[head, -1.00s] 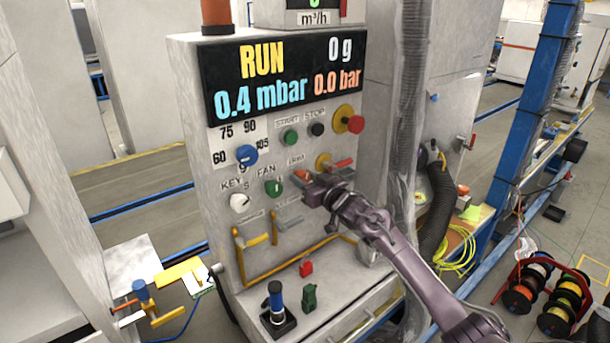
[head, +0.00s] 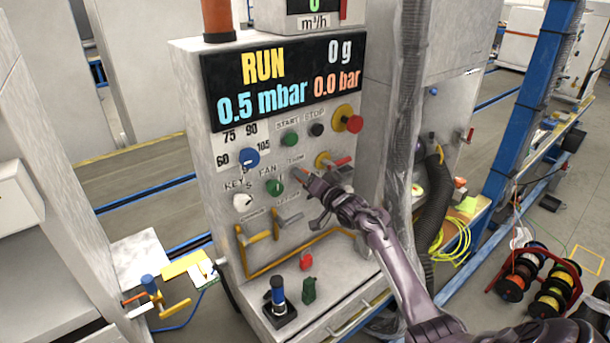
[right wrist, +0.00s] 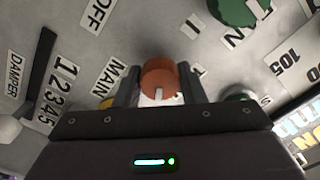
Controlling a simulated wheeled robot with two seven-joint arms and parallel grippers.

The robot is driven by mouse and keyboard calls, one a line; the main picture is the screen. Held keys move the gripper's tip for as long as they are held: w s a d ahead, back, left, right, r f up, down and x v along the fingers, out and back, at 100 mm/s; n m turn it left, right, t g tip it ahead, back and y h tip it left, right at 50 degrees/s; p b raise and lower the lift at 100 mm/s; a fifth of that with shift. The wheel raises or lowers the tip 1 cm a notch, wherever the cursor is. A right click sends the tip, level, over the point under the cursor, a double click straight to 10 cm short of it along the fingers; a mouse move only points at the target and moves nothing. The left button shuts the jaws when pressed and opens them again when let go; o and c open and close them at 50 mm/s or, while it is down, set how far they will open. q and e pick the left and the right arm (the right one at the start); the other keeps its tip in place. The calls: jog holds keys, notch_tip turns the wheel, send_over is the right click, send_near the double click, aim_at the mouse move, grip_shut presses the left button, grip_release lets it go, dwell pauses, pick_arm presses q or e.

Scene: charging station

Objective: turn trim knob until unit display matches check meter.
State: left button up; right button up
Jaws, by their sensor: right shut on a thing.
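The unit display (head: 283,82) is a black panel on the grey cabinet; it reads RUN, 0.5 mbar, 0 g and 0.0 bar. A smaller meter (head: 314,20) above it shows part of a green digit and m³/h, cut off by the top edge. I cannot tell whether this is the check meter. The trim knob is the orange-brown round knob (right wrist: 158,76) in the right wrist view, with a pale mark. My right gripper (head: 306,180) is shut on it, one finger on each side. In the head view the gripper mostly hides the knob. My left gripper is out of view.
A yellow lever (head: 255,237) and a joystick (head: 278,296) are below. A grey hose (head: 408,110) hangs to the right.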

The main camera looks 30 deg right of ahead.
dwell(0.3)
jog(key=o, duration=1)
jog(key=shift+c, duration=0.2)
jog(key=shift+s, duration=0.1)
jog(key=s+b, duration=0.1)
jog(key=s, duration=0.6)
jog(key=shift+s+d+b, duration=0.3)
jog(key=shift+d, duration=0.05)
